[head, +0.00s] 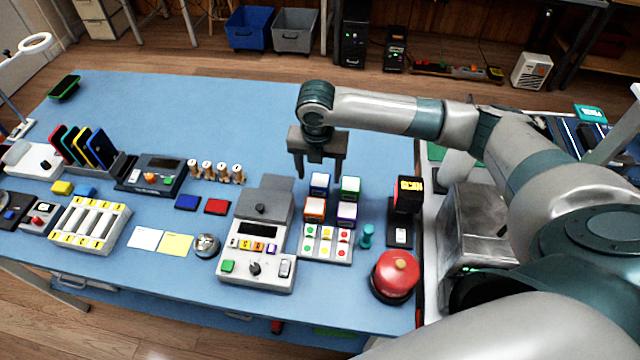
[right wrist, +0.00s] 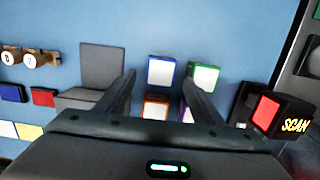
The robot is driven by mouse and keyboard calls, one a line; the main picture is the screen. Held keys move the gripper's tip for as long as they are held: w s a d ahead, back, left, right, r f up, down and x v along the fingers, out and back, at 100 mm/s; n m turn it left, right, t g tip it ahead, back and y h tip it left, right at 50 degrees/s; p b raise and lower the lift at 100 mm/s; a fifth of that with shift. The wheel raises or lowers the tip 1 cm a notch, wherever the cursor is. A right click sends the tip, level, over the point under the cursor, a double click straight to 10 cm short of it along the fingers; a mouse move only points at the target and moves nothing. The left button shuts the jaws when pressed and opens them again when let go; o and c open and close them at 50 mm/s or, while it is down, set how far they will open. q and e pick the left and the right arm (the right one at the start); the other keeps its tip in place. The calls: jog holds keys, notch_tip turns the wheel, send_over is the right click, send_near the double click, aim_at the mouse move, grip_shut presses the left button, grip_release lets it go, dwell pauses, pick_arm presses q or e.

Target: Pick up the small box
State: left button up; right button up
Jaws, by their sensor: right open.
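Several small boxes with white tops and coloured sides stand in two rows on the blue table. The back row has a blue box (head: 319,184) and a green box (head: 350,187). The front row has an orange box (head: 314,209) and a purple box (head: 346,213). My right gripper (head: 318,172) is open and empty, pointing down near the back row. In the right wrist view the blue box (right wrist: 161,71) shows between and beyond the fingers, and the green box (right wrist: 205,77) lies beyond the right finger. The orange box (right wrist: 156,106) and purple box are partly hidden by the gripper. My left gripper is out of view.
A panel of coloured buttons (head: 325,243) lies in front of the boxes. A grey device (head: 258,248) stands to their left, a scanner (head: 404,200) to their right, and a red button (head: 395,274) in front. The table (head: 230,115) behind is clear.

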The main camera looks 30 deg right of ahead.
aim_at(320, 180)
jog(key=shift+f, duration=0.25)
jog(key=f, duration=0.1)
jog(key=f+p, duration=0.2)
jog(key=f, duration=0.1)
jog(key=shift+w+d, duration=0.3)
jog(key=shift+f, duration=0.3)
jog(key=c, duration=1.2)
jog(key=shift+o, duration=0.2)
jog(key=shift+w+r, duration=0.1)
jog(key=shift+r, duration=0.05)
